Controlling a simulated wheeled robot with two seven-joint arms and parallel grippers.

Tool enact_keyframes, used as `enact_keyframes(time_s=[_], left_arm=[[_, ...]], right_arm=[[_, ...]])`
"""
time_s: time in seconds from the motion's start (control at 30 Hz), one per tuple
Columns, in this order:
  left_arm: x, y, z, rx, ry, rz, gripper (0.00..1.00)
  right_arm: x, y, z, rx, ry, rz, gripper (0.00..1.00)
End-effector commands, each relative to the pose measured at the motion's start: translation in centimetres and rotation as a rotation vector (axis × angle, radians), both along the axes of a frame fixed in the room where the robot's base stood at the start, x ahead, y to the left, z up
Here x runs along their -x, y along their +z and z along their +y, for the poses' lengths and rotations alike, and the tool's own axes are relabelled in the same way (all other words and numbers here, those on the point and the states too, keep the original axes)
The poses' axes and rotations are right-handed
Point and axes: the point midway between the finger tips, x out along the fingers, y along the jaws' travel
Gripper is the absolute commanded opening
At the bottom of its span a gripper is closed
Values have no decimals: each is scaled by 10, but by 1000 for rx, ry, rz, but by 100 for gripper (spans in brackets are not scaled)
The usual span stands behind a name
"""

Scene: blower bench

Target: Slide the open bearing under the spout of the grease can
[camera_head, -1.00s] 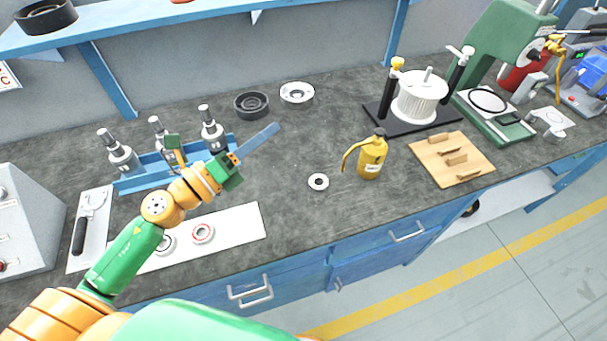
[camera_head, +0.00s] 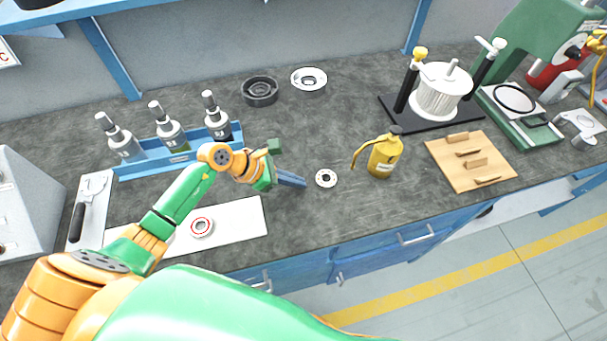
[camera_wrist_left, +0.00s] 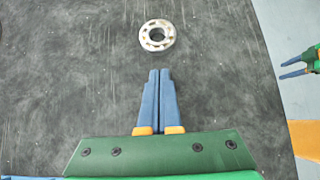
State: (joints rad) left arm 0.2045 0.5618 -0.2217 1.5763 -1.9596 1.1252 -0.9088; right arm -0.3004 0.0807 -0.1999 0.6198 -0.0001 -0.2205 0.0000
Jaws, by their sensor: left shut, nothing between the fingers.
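The open bearing (camera_head: 326,178), a small pale ring with balls showing, lies flat on the dark bench. It also shows in the left wrist view (camera_wrist_left: 157,36), just beyond my fingertips. The yellow grease can (camera_head: 384,158) stands upright to its right, its curved spout (camera_head: 358,152) pointing left toward the bearing. The bearing lies left of the spout tip, apart from it. My left gripper (camera_head: 304,183) is shut and empty, low by the bench, with a small gap left of the bearing; its fingers (camera_wrist_left: 160,72) point at it. My right gripper (camera_wrist_left: 284,69) shows at the wrist view's right edge, its two fingers apart.
A white mat (camera_head: 247,214) with a red-ringed bearing (camera_head: 201,227) lies at left. A blue rack (camera_head: 150,165) of bottles stands behind my left arm. A wooden board (camera_head: 450,172) lies right of the can. The bench between bearing and can is clear.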

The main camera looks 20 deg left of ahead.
Motion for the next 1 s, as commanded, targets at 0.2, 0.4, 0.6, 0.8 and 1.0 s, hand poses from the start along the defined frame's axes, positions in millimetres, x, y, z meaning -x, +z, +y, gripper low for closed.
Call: enact_keyframes(time_s=[0.2,0.4,0.6,0.8,1.0], left_arm=[[-10,1,-16,2,0,1,0],[-11,0,-16,0,1,1,0],[-15,-2,-22,1,-1,0,0],[-34,-4,-52,3,-1,-1,0],[-40,-1,-61,1,1,3,0]], right_arm=[[0,8,0,0,0,0,50],[0,7,0,0,0,-1,50],[0,2,0,-1,0,-1,50],[-1,-15,1,-1,0,-2,50],[-1,-17,1,-1,0,-2,50]])
